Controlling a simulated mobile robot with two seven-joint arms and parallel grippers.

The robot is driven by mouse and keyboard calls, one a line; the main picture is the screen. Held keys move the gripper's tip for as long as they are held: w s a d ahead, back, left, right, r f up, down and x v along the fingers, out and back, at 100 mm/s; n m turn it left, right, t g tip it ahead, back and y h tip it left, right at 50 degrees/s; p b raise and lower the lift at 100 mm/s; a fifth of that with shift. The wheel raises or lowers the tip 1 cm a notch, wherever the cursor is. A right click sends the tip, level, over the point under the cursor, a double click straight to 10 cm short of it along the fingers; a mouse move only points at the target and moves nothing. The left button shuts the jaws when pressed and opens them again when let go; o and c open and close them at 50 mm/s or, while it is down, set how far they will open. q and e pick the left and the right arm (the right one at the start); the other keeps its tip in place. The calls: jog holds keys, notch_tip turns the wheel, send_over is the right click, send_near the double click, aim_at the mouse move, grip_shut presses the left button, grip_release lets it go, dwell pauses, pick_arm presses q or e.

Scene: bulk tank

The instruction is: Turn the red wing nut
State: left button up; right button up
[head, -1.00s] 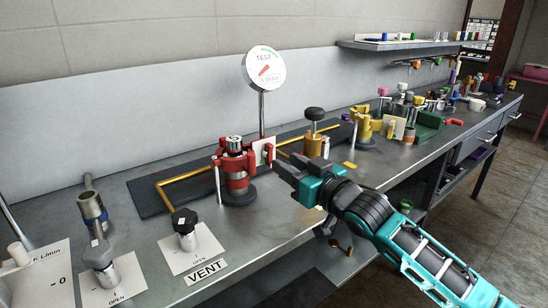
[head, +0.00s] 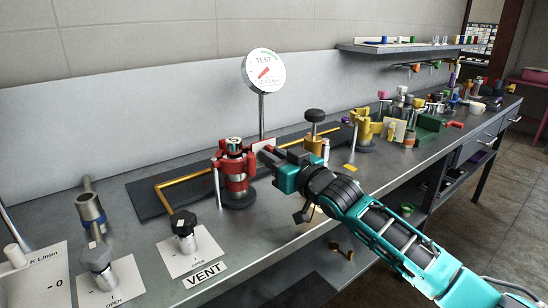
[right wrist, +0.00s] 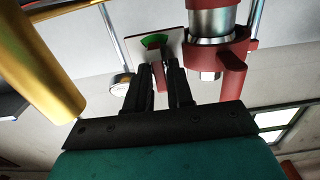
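The red clamp-like fitting (head: 237,172) stands upright on a dark round base on the bench; its red and silver parts show at upper right in the right wrist view (right wrist: 234,70). A narrow red piece, seemingly the wing nut (right wrist: 158,72), lies between the fingertips of my right gripper (right wrist: 159,82), in front of a white plate with a green mark (right wrist: 154,44). I cannot tell whether the fingers press on it. In the head view my right gripper (head: 267,157) is just right of the fitting and hides the red piece. My left gripper is out of view.
A round test gauge (head: 264,71) rises on a post behind. A brass fitting with a black knob (head: 314,118) stands close to my gripper's right. The vent valve (head: 185,230) is at front left. Yellow fittings (head: 366,127) and small tools crowd the bench farther right.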

grip_shut()
